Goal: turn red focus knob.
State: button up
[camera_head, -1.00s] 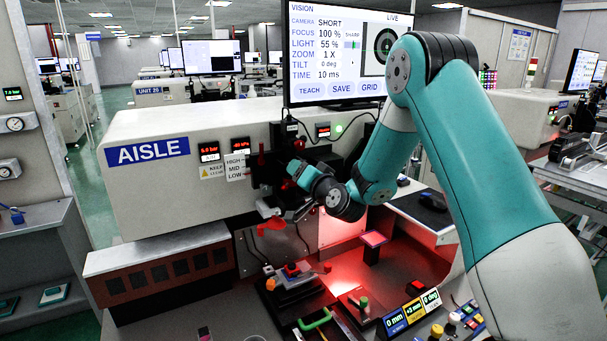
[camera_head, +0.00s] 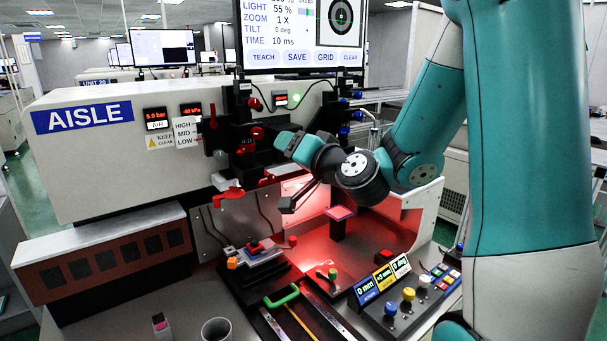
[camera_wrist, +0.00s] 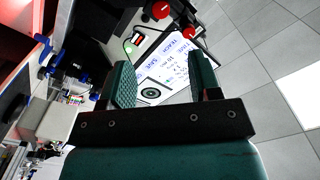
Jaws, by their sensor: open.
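Several red knobs sit on the black vision mount in front of the white machine, among them an upper red knob (camera_head: 254,103) and one just below it (camera_head: 257,133). I cannot tell which is the focus knob. In the wrist view, two red knobs, one on the left (camera_wrist: 160,11) and one on the right (camera_wrist: 194,32), lie beyond my fingertips, apart from them. My gripper (camera_wrist: 159,68) is open with nothing between its teal fingers.
The vision monitor (camera_head: 303,35) stands above the mount and shows light 55 % and zoom 1 X. Blue knobs (camera_head: 344,128) are at the mount's right. Below are a red-lit pedestal (camera_head: 339,213), a green handle (camera_head: 282,297) and a control box (camera_head: 383,278).

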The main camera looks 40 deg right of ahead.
jog(key=shift+s+b, duration=1.3)
jog(key=shift+b, duration=1.5)
jog(key=s+a+f+n+g+y+p, duration=0.1)
jog(key=s+a+f+n+g+y, duration=0.2)
jog(key=a, duration=0.4)
jog(key=s+a+f+n+g+y+p, duration=0.2)
jog(key=a+n+g+y, duration=0.15)
jog(key=a, duration=0.45)
jog(key=s+a+f+n+g+h+p, duration=0.1)
jog(key=s+n+g, duration=0.3)
jog(key=s, duration=0.5)
jog(key=s+a+f+n+g+h, duration=0.1)
jog(key=s+a+f+n+g, duration=0.2)
jog(key=s+g, duration=0.4)
jog(key=shift+s+a+f+n+p, duration=0.15)
jog(key=shift+s+a+n+p, duration=0.25)
jog(key=shift+s+a+n, duration=0.4)
jog(key=shift+g, duration=0.25)
